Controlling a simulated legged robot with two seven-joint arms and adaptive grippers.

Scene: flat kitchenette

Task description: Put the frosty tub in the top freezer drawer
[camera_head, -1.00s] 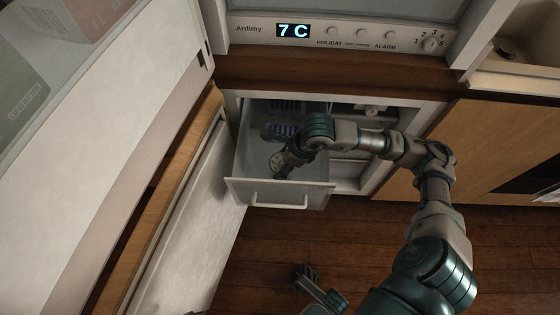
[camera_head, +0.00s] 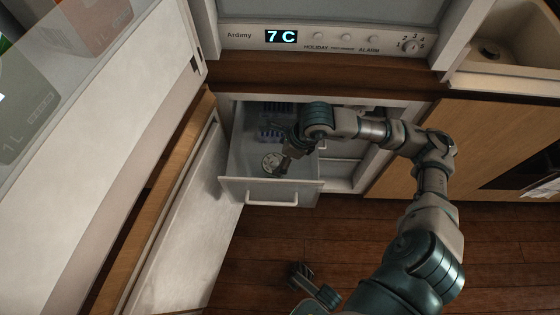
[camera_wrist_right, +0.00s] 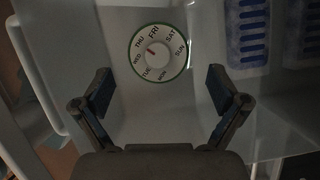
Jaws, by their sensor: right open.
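The open top freezer drawer (camera_head: 232,192) is pulled out with its white handle facing me. A pale tub with a round white day dial (camera_head: 272,162) lies inside at the front left; the dial also shows in the right wrist view (camera_wrist_right: 160,52). The tub's edges are hard to make out. My right gripper (camera_head: 285,163) reaches down into the drawer, just beside the dial in the head view. In the wrist view its two fingers (camera_wrist_right: 159,78) are apart, with nothing between their tips. My left gripper (camera_head: 302,275) hangs low over the floor; its jaws are unclear.
A blue-purple slatted tray (camera_head: 272,122) lies at the back of the drawer; it shows in the wrist view (camera_wrist_right: 247,35). The open fridge door (camera_head: 180,215) stands close on the left. The control panel (camera_head: 335,38) reads 7 C. Wooden floor is clear in front.

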